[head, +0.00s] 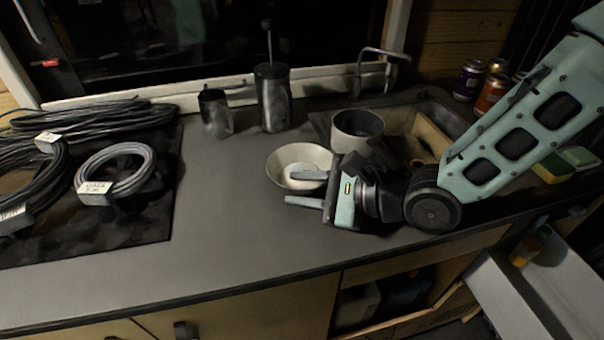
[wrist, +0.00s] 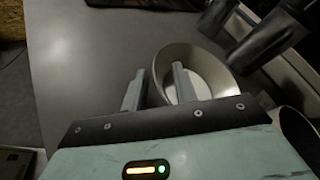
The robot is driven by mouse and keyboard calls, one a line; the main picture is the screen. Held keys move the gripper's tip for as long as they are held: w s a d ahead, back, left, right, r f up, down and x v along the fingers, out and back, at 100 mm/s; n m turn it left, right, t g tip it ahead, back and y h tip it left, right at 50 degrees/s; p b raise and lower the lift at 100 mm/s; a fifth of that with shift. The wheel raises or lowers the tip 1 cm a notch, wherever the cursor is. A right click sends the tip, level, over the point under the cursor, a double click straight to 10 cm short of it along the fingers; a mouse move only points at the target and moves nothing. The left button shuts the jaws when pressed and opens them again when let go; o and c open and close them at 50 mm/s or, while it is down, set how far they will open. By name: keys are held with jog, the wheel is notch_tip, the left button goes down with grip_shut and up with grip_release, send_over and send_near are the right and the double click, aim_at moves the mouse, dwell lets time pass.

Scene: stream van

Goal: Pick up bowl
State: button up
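A pale bowl (head: 288,158) stands upright on the grey counter, left of the sink. My gripper (head: 290,188) is at the bowl's near right side, with its two fingers apart and pointing left. In the head view the farther finger overlaps the bowl's interior and the nearer finger is outside the rim. In the wrist view the bowl (wrist: 215,68) lies ahead; my gripper (wrist: 157,82) has one finger over the bowl and the other outside it, with the near rim between them. I cannot tell whether either finger touches the bowl.
A metal mug (head: 215,112) and a French press (head: 272,98) stand at the back. Coiled cables (head: 115,172) lie on a dark mat at left. The counter in front is clear.

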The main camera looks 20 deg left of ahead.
grip_shut()
jog(key=shift+r, duration=0.1)
jog(key=shift+r+p, duration=0.75)
jog(key=shift+r, duration=4.2)
